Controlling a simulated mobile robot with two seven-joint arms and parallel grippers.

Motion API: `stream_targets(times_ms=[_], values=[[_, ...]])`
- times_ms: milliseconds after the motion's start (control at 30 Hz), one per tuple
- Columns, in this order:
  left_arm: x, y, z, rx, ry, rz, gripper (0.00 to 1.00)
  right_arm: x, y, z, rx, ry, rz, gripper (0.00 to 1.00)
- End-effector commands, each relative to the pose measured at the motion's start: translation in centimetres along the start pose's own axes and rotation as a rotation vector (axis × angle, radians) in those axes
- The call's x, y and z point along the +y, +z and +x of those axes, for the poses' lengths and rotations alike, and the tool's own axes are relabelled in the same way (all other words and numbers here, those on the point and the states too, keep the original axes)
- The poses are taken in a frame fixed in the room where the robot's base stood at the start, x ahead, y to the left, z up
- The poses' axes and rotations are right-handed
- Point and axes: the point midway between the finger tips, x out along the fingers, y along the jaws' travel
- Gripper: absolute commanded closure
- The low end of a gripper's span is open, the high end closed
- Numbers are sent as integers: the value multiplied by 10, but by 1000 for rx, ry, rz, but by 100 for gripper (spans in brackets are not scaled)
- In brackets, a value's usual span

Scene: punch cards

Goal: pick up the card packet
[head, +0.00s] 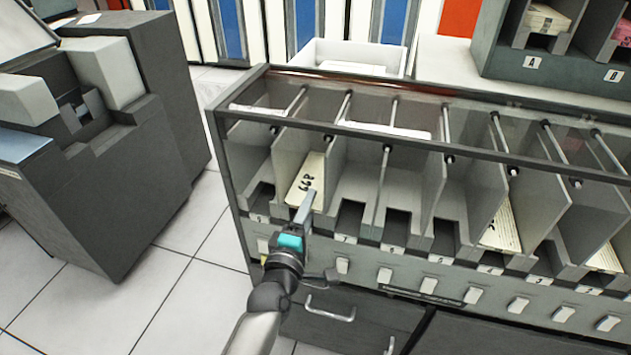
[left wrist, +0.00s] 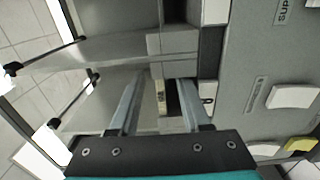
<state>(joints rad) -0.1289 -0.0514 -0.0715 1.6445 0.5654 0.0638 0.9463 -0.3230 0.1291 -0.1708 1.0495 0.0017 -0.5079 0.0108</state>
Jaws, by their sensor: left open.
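The card packet (head: 312,167) is a cream block with dark handwritten marks. It leans in the second pocket from the left of the grey card sorter in the head view. My left gripper (head: 307,203) is at the front of that pocket, over the packet's lower end. In the left wrist view my left gripper (left wrist: 163,85) has its two fingers apart, and a small cream strip of the packet (left wrist: 161,97) shows between them. I cannot tell whether the fingers touch it. My right gripper is not in view.
Grey dividers stand on both sides of the pocket, and a bar (head: 420,141) with rods runs above. Other packets lie in pockets further right, one here (head: 500,232). Switches and drawer handles (head: 330,310) line the sorter's front. A dark machine (head: 150,150) stands left across tiled floor.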

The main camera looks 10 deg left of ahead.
Motion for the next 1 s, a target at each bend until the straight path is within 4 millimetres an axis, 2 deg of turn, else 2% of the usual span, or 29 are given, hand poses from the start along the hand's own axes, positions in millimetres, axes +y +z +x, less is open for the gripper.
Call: stream_targets(times_ms=[200,533,900,1000], values=[[-1,0,20,0,0,-1,52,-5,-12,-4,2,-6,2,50],[0,0,24,0,-1,0,52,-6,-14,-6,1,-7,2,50],[0,0,23,0,-1,0,94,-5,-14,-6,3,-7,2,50],[0,0,23,0,-1,0,100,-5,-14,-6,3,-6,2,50]])
